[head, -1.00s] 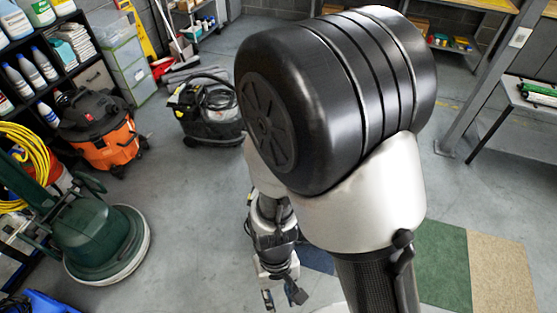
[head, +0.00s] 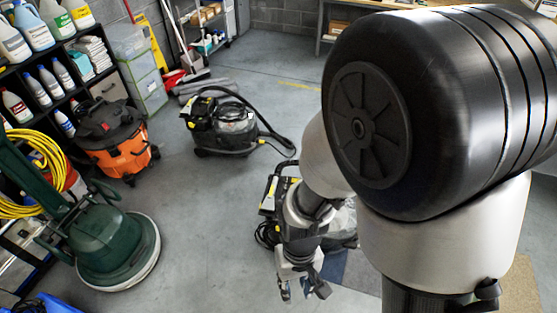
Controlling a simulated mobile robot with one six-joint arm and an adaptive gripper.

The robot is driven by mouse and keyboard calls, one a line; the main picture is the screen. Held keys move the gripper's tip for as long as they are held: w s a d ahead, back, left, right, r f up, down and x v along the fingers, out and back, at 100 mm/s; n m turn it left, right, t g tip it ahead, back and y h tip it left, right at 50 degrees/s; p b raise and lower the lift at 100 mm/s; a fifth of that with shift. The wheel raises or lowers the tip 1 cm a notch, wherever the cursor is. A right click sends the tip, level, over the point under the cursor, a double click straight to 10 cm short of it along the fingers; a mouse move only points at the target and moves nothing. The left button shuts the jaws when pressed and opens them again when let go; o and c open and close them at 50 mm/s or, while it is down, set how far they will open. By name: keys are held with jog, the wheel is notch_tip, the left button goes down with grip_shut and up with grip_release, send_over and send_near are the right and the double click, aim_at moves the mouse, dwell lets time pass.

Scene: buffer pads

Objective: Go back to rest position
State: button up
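My arm fills the right side of the head view, with a large black and silver joint close to the camera. My gripper (head: 295,288) hangs low near the bottom middle, pointing down over the floor. Its two fingertips look apart, with nothing seen between them, though they are small in the picture. A dark part sits just right of the fingers. No object is seen held.
A green floor machine (head: 103,248), an orange vacuum (head: 118,150) and a black vacuum (head: 226,132) stand at left and centre. Shelves (head: 82,88) with bottles line the left. A yellow-and-grey machine (head: 268,196) is partly hidden behind my arm. Grey floor (head: 205,215) is clear between.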

jog(key=d+r+m+t, duration=0.1)
jog(key=d+r+t, duration=0.2)
jog(key=r, duration=0.9)
jog(key=d+r+m+t, duration=0.2)
jog(key=d+r, duration=0.5)
jog(key=r, duration=0.6)
jog(key=shift+s+t, duration=0.4)
jog(key=shift+t, duration=0.3)
jog(key=shift+d, duration=0.2)
